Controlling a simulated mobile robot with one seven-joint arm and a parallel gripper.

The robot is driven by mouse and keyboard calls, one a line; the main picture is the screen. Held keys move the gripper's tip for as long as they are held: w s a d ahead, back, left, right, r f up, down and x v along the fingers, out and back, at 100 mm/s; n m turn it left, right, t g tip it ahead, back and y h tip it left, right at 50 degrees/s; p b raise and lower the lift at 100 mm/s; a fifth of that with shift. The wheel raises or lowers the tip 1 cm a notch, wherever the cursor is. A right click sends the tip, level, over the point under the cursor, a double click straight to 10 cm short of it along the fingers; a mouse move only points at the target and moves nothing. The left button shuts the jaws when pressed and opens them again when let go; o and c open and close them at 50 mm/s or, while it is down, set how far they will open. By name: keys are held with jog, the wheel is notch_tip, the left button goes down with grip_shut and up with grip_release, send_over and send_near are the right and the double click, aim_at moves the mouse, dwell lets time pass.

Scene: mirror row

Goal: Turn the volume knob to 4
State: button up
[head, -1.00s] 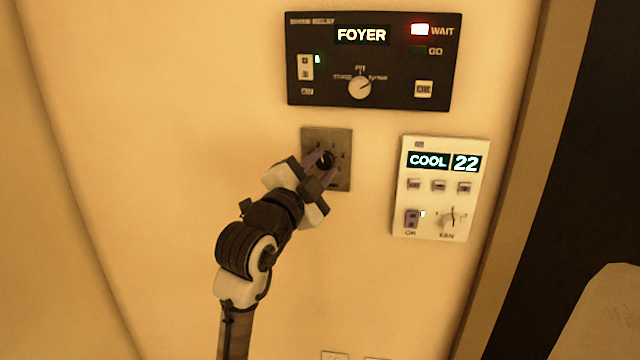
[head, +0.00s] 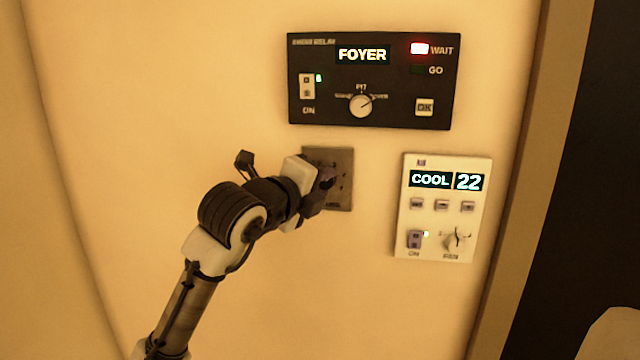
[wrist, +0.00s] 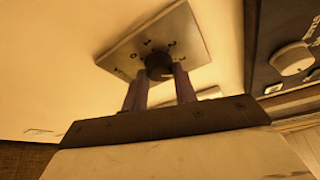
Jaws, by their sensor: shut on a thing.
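The volume plate (head: 342,160) is a small grey metal square on the wall, largely covered by my gripper in the head view. In the wrist view the plate (wrist: 190,30) shows small digits around a dark round knob (wrist: 158,66). The digits are too small to read surely, and the knob's pointer is not clear. My gripper (wrist: 160,84) has its two purple fingers on either side of the knob, shut on it. In the head view my gripper (head: 326,184) comes to the plate from the left and hides the knob.
Above is a black relay panel (head: 400,122) showing FOYER, with a lit red WAIT lamp, a dial, a switch and an OK button. At right is a white thermostat panel (head: 398,215) showing COOL 22. The wall left of my arm is bare.

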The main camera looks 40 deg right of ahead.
jog(key=m+y, duration=0.1)
jog(key=m+p, duration=0.1)
jog(key=m, duration=0.1)
jog(key=shift+r+t+y, duration=0.2)
jog(key=shift+t+y, duration=0.2)
jog(key=shift+s+d+m+y+p, duration=0.1)
jog(key=shift+m+y+p, duration=0.65)
jog(key=shift+m, duration=0.55)
jog(key=shift+t, duration=0.3)
jog(key=o, duration=1)
jog(key=v, duration=1.3)
jog(key=shift+s+a+b, duration=0.25)
jog(key=shift+a+b, duration=0.1)
jog(key=shift+b, duration=0.05)
